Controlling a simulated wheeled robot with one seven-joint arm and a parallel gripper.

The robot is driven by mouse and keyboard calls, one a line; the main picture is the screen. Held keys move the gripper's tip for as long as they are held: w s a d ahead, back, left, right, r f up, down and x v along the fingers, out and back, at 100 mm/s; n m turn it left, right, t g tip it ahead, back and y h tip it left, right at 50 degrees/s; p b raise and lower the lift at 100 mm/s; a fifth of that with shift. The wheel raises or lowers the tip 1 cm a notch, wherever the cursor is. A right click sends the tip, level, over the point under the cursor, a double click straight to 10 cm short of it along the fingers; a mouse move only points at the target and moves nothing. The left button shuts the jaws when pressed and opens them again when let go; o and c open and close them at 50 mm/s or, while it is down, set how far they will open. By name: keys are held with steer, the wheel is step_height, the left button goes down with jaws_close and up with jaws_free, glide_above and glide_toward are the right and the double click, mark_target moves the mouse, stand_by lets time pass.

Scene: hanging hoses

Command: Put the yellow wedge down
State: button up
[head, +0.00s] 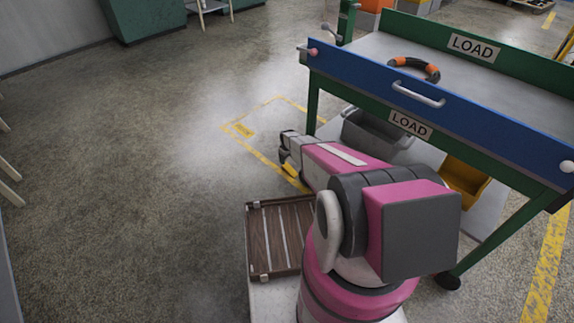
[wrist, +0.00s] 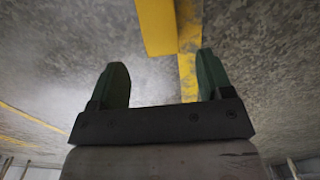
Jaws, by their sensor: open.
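The yellow wedge (wrist: 155,28) shows in the wrist view as a solid yellow block at the top, cut off by the frame's edge. It appears to lie on the floor beside a yellow floor line (wrist: 188,60). My gripper (wrist: 163,65) is open, its two green fingers apart with nothing between them. The wedge's near end is just beyond the fingertips, left of the middle, and touches neither finger. In the head view my gripper (head: 287,165) is low over the floor line, left of the cart, and my arm partly hides it. Yellow there blends with the line.
A green and blue LOAD cart (head: 420,90) stands on the right, with an orange and black hose (head: 414,66) on top. A grey bin (head: 372,135) and a yellow bin (head: 462,182) sit on its lower shelf. The floor on the left is clear.

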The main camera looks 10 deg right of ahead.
mark_target(287, 168)
steer(key=s+r+m, duration=0.1)
steer(key=s+r, duration=0.6)
steer(key=r, duration=0.6)
steer(key=s+r+m, duration=0.2)
steer(key=s+r, duration=0.6)
steer(key=r, duration=0.4)
steer(key=s+r+m, duration=0.4)
steer(key=s+r, duration=1.7)
steer(key=s, duration=0.1)
steer(key=shift+s+r, duration=0.15)
